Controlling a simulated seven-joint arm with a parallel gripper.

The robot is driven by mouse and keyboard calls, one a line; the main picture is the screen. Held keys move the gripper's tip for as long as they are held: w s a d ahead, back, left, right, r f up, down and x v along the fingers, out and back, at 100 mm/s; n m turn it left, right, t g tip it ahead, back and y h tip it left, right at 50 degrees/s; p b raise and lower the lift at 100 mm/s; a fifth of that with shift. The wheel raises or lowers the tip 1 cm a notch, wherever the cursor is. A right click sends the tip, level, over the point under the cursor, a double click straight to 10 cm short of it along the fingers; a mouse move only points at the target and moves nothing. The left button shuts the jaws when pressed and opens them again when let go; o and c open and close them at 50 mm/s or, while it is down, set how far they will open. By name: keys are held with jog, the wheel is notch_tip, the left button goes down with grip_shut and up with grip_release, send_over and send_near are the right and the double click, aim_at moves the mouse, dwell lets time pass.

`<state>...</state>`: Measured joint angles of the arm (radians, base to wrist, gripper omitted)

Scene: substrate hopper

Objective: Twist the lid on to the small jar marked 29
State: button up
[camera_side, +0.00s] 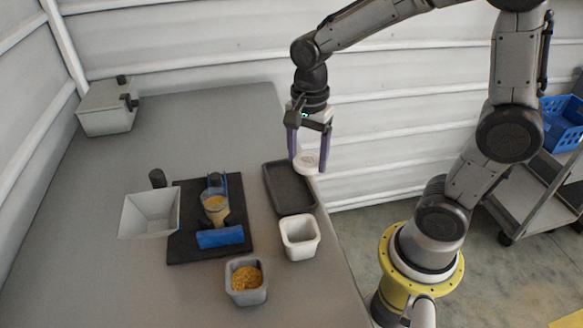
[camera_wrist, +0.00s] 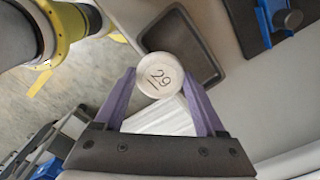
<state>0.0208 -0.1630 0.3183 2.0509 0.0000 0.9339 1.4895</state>
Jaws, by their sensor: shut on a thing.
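My gripper (camera_side: 308,158) has purple fingers and is raised above the table near its right edge, beside the dark tray. It is shut on a white round piece marked 29 (camera_wrist: 160,75), which sits between the fingertips in the wrist view. The same white piece (camera_side: 306,162) shows under the fingers in the side view. Its flat marked face is seen, but I cannot tell whether it is the lid, the jar or both together. A pale ribbed shape (camera_wrist: 165,118) shows between the fingers behind it; I cannot tell what it is. No other jar marked 29 is visible.
A dark shallow tray (camera_side: 268,185) lies empty below. A white empty cup (camera_side: 301,252) and a grey cup of yellow grains (camera_side: 246,294) stand in front. A black mat (camera_side: 182,250) holds a blue-and-clear apparatus, beside a pale hopper (camera_side: 150,214).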

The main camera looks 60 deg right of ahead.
jog(key=s+r, duration=0.4)
jog(key=s, duration=0.5)
jog(key=w+a+r+n, duration=0.2)
jog(key=w+a+r, duration=0.1)
jog(key=w, duration=0.4)
jog(key=w+a+r+n, duration=0.1)
jog(key=w+a+r, duration=0.1)
jog(key=w+r, duration=0.3)
jog(key=w+a+f+n, duration=0.2)
jog(key=w+a, duration=0.5)
jog(key=w, duration=0.1)
jog(key=a+f+n, duration=0.1)
jog(key=a+f, duration=0.3)
jog(key=f, duration=0.5)
jog(key=shift+w+a+f, duration=0.2)
jog(key=shift+a+f, duration=0.05)
jog(key=shift+f, duration=0.6)
jog(key=o, duration=1.3)
jog(key=shift+c, duration=0.2)
